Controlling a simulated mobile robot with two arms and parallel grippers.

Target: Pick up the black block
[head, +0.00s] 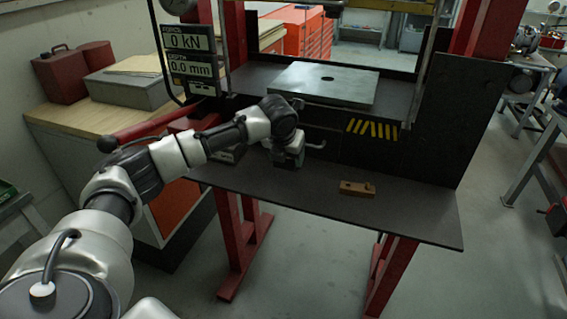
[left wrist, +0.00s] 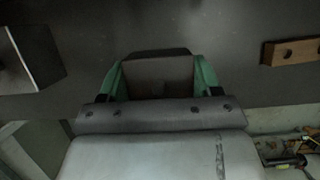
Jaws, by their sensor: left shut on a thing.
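My left gripper (head: 288,155) reaches down over the dark lower shelf of the press. In the left wrist view its two green fingers (left wrist: 160,82) are shut on the black block (left wrist: 158,72), one on each side. In the head view the black block (head: 287,163) shows only as a dark shape at the fingers, partly hidden by the gripper. I cannot tell whether it touches the shelf. My right gripper is in neither view.
A brown block with holes (head: 357,188) lies on the shelf (head: 410,212) to the right; it also shows in the left wrist view (left wrist: 291,52). A dark box (head: 228,155) stands to the left. A grey plate (head: 335,85) lies above. The shelf's front right is clear.

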